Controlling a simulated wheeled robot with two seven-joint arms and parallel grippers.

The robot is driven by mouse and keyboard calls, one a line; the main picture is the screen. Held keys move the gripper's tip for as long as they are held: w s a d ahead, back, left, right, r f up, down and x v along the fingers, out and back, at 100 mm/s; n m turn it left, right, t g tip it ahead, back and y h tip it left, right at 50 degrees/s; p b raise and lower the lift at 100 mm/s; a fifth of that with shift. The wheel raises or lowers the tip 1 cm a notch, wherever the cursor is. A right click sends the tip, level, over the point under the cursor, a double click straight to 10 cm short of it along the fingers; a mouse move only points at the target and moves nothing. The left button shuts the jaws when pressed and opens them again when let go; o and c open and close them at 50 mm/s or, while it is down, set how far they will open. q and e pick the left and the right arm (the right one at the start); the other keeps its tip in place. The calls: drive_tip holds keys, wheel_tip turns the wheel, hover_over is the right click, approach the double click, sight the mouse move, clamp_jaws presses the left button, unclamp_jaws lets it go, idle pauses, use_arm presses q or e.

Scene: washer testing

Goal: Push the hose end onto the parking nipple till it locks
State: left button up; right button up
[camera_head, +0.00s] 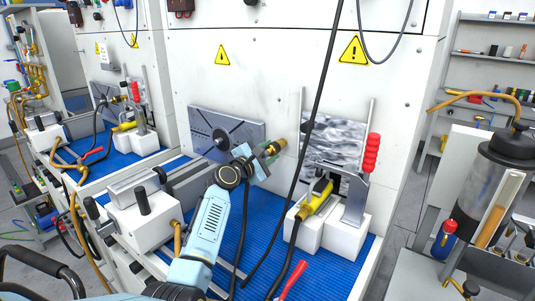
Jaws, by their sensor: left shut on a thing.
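My left gripper (262,160) reaches up from the bottom middle to the white front panel. It is shut on a hose end, small and mostly hidden by the fingers. A black hose (241,235) hangs below the gripper onto the blue mat. A brass fitting with a green part (275,147) shows just beyond the fingertips, near the panel. I cannot tell whether it is the parking nipple or part of the hose end, or whether the two are locked together. My right gripper is not in view.
A yellow connector (317,197) sits by white blocks beside a red-handled clamp (370,160). A grey plate with a black knob (226,132) is left of the gripper. A long black cable (321,85) hangs close on the right. The blue mat (267,262) has some bare room.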

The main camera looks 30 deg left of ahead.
use_arm(q)
drive_tip(key=o, duration=1.2)
drive_tip(key=shift+c, duration=0.2)
drive_tip(key=s+a+p, duration=0.1)
drive_tip(key=s+p, duration=0.1)
drive_tip(key=s, duration=1.1)
drive_tip(key=shift+s, duration=0.2)
